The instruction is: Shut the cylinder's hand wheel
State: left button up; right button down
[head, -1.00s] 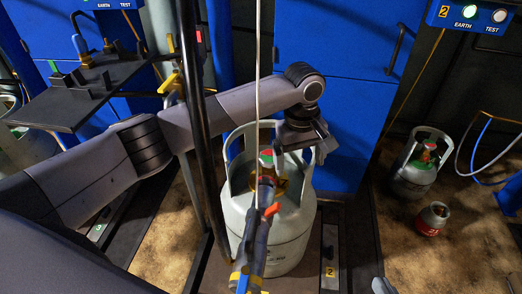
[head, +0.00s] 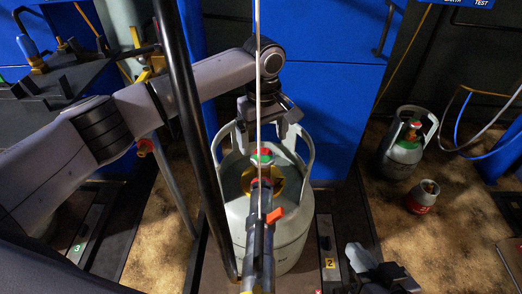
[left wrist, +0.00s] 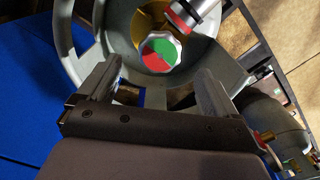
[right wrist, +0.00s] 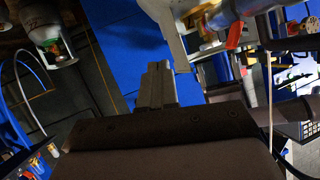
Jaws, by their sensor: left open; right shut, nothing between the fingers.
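The grey gas cylinder (head: 290,222) stands upright on a low platform, with a collar and handles around its top. Its hand wheel (head: 262,155), green and red, sits inside the collar; it also shows in the left wrist view (left wrist: 160,53). My left gripper (head: 265,128) is open just behind and above the wheel, apart from it. In the left wrist view its fingers (left wrist: 155,82) point toward the wheel, one to each side. My right gripper (head: 376,268) is shut and empty, low at the right of the cylinder; its fingers show together in the right wrist view (right wrist: 157,85).
A filling coupling with an orange lever (head: 270,214) joins the cylinder in front of the wheel. A dark upright pole (head: 196,130) stands close at left, and a thin pale line hangs over the cylinder. A second cylinder (head: 402,155) and a small canister (head: 424,195) stand on the right floor.

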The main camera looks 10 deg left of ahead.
aim_at(263, 155)
pick_arm(q)
notch_tip(263, 155, down, 4)
jog(key=shift+f+b, duration=0.1)
jog(key=shift+b, duration=0.55)
jog(key=shift+f, duration=0.3)
pick_arm(e)
jog(key=shift+w+a+f+y, duration=0.2)
jog(key=shift+a+y, duration=0.4)
jog(key=shift+a, duration=0.2)
